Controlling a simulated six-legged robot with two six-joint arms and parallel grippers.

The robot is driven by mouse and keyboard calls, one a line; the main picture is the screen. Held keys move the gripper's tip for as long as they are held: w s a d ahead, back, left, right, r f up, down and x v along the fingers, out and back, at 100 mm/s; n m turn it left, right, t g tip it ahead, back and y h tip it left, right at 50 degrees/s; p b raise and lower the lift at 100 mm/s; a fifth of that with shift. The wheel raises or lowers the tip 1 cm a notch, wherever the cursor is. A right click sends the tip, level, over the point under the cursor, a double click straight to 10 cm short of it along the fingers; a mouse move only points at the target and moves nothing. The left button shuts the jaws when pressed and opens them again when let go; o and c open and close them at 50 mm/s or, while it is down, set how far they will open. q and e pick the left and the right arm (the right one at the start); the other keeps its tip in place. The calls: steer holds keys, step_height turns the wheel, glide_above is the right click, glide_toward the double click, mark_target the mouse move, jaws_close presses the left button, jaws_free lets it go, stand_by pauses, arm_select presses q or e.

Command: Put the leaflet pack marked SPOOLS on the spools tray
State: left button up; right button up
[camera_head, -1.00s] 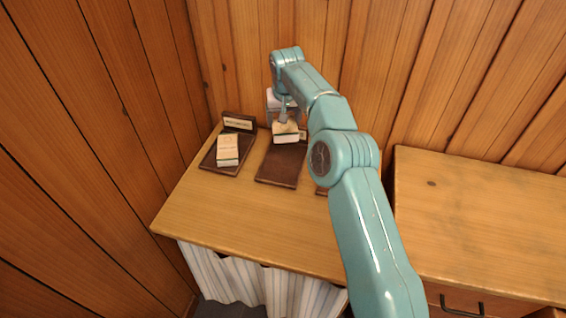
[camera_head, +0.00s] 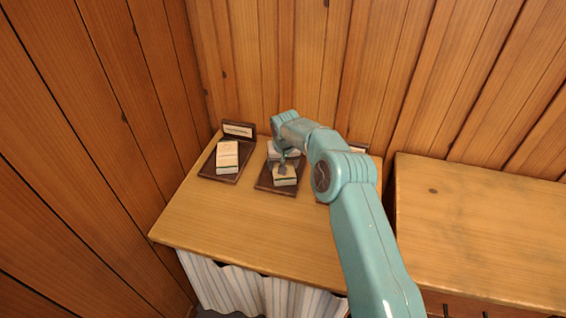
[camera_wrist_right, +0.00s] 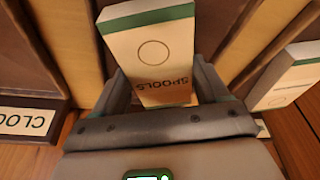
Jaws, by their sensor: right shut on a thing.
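The leaflet pack marked SPOOLS, pale with a green band, is between the fingers of my right gripper (camera_wrist_right: 163,88) in the right wrist view; its print (camera_wrist_right: 165,84) reads upside down there. In the head view the pack (camera_head: 285,177) is over the front half of the dark middle tray (camera_head: 264,184). I cannot tell whether it touches that tray. My right gripper (camera_head: 284,164) is shut on the pack. It hides the middle tray's label, so I cannot read which tray this is. My left gripper is out of view.
The left tray (camera_head: 207,170) holds another pack (camera_head: 227,156) and has an upright label. A third tray (camera_head: 322,199) is mostly behind my right arm. The front of the table (camera_head: 220,225) is clear.

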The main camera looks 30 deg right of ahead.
steer(key=o, duration=0.7)
steer(key=shift+f, duration=0.15)
steer(key=o, duration=0.4)
steer(key=shift+r, duration=0.35)
steer(key=b+v, duration=0.1)
steer(key=v, duration=1.1)
steer(key=shift+f, duration=0.1)
